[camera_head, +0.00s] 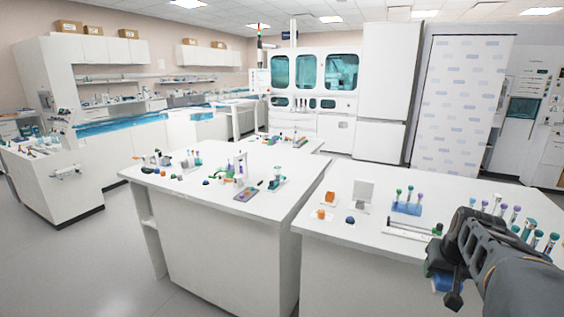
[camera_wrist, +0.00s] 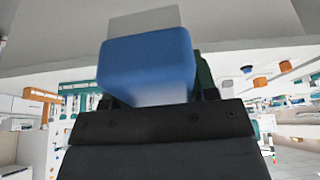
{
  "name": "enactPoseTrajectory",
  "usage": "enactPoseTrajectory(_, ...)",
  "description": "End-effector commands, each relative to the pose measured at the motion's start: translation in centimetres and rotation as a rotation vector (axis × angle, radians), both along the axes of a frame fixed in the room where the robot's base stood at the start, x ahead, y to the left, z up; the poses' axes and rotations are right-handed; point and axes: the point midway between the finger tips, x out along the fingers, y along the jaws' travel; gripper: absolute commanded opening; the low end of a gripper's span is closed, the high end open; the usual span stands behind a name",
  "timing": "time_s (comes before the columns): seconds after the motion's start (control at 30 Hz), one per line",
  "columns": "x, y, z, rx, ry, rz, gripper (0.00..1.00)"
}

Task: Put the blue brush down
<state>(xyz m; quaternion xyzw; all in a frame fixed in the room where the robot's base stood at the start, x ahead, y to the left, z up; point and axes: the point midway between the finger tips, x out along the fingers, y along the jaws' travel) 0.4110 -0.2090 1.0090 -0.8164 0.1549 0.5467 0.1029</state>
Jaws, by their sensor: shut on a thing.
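My gripper (camera_head: 445,280) is at the lower right of the head view, beside the front edge of the right white table (camera_head: 350,232). It is shut on a blue thing, which I take to be the blue brush (camera_head: 441,282). Only a small part of it shows below the jaws there. In the wrist view the blue brush (camera_wrist: 147,62) is a large rounded blue block just beyond the dark gripper body. A flat grey part (camera_wrist: 150,19) shows past its far edge. I cannot tell whether that belongs to the brush.
On the right table are a blue rack of tubes (camera_head: 407,208), an orange block (camera_head: 330,198), a dark blue piece (camera_head: 350,220), a white stand (camera_head: 362,192) and tubes near my arm. A second table (camera_head: 190,215) stands left.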

Motion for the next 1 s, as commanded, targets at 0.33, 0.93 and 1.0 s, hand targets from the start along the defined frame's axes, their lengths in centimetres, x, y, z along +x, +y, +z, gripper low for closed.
enactPoseTrajectory(0.33, 5.9, 6.9, -10.1, 0.003, 0.017, 0.138, 0.24)
enactPoseTrajectory(0.93, 3.6, 20.5, -24.0, -0.001, 0.002, 0.367, 0.24)
enactPoseTrajectory(1.0, 3.5, 20.7, -24.2, -0.002, 0.0, 0.371, 0.24)
